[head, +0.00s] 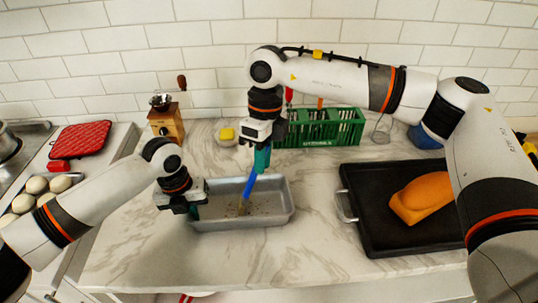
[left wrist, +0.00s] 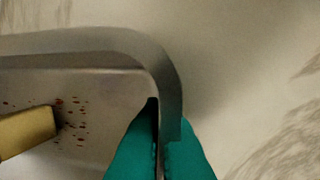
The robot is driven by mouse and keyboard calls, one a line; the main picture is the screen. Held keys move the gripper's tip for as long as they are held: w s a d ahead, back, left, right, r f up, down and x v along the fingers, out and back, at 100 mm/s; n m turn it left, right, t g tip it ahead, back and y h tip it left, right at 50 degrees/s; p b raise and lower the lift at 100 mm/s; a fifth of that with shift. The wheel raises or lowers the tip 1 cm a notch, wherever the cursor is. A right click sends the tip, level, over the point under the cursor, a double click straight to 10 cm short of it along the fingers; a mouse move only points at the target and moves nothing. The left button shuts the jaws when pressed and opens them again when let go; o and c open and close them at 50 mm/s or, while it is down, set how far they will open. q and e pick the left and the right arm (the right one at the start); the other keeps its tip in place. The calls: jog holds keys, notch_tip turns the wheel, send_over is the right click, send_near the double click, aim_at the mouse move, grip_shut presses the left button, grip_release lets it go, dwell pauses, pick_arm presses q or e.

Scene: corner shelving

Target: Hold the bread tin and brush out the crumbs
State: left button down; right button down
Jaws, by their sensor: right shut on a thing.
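The grey rectangular bread tin (head: 270,218) sits on the marble counter; its rim and wall corner also show in the left wrist view (left wrist: 110,42). My left gripper (head: 195,209) is at the tin's left end. In the left wrist view its teal fingers (left wrist: 160,150) lie close on both sides of the wall, shut on it. My right gripper (head: 262,160) is shut on the blue brush (head: 250,186), tilted with its bristles down in the tin. The tan bristles show in the left wrist view (left wrist: 25,132). Dark crumbs (left wrist: 72,122) are scattered on the tin's floor near the bristles.
A black tray (head: 375,205) with an orange loaf (head: 423,198) lies to the right. A green crate (head: 335,128), a wooden grinder (head: 166,122) and a yellow item (head: 227,134) stand behind. A red pad (head: 80,140) and several buns (head: 37,185) are at left. The front counter is clear.

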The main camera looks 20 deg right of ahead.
jog(key=a, duration=0.5)
jog(key=shift+a, duration=0.3)
jog(key=s+d, duration=0.1)
jog(key=d, duration=0.5)
jog(key=shift+s+d, duration=0.15)
jog(key=shift+d, duration=0.25)
dwell(0.4)
jog(key=s+d, duration=0.1)
jog(key=d, duration=0.5)
jog(key=shift+s+d, duration=0.25)
jog(key=shift+d, duration=0.05)
dwell(0.6)
jog(key=w+a, duration=0.1)
jog(key=a, duration=0.5)
jog(key=shift+w+a, duration=0.25)
jog(key=shift+a, duration=0.1)
